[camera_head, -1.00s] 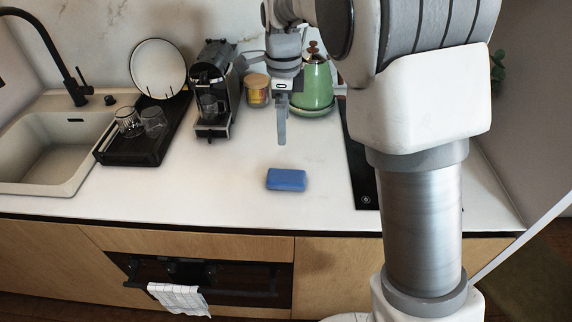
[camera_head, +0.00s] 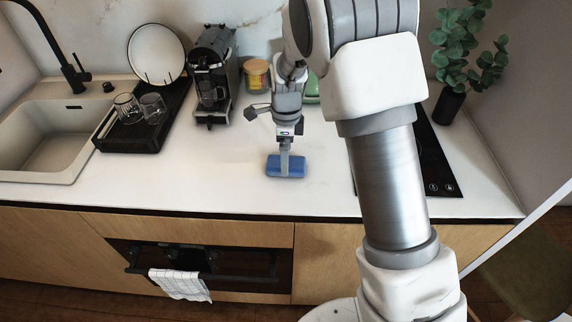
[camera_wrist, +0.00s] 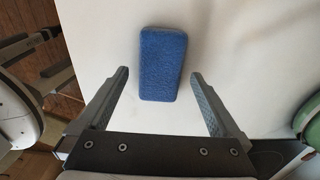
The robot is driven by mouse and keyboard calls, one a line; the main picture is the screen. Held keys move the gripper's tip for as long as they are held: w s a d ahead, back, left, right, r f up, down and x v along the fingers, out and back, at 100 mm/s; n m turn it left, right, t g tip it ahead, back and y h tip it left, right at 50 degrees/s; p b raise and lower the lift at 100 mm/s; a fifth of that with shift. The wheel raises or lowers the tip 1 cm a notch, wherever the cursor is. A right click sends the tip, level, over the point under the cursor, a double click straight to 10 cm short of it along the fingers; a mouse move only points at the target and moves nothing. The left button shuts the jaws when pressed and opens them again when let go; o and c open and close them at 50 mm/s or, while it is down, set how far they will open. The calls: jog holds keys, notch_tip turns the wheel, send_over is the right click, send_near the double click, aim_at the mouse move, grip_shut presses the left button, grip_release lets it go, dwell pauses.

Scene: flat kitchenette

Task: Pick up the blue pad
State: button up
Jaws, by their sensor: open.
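The blue pad (camera_head: 272,166) lies flat on the white countertop, near its front edge. In the wrist view the blue pad (camera_wrist: 161,62) is a rounded oblong with its near end between the fingertips and most of it beyond them. My gripper (camera_head: 285,172) is over the pad in the head view and hides part of it. In the wrist view my gripper (camera_wrist: 158,74) is open, with a finger to each side and white counter showing between each finger and the pad. It holds nothing. The exact height above the pad is hard to tell.
A black coffee machine (camera_head: 212,75), a jar (camera_head: 257,76) and a partly hidden green kettle (camera_head: 312,90) stand behind. A dark drying rack (camera_head: 135,137) with glasses and a sink (camera_head: 40,140) are at left. A black cooktop (camera_head: 432,165) is at right. Counter around the pad is clear.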

aim_at(290, 164)
jog(key=shift+f, duration=0.95)
jog(key=shift+c, duration=0.2)
jog(key=c, duration=1.2)
jog(key=shift+r, duration=0.5)
jog(key=r, duration=0.2)
jog(key=d+r, duration=0.1)
jog(key=r, duration=0.1)
jog(key=shift+s, duration=0.4)
jog(key=s+d+r, duration=0.4)
jog(key=d, duration=0.1)
jog(key=s+d+r, duration=0.2)
jog(key=d, duration=0.1)
jog(key=shift+s+b, duration=0.3)
jog(key=shift+s, duration=0.05)
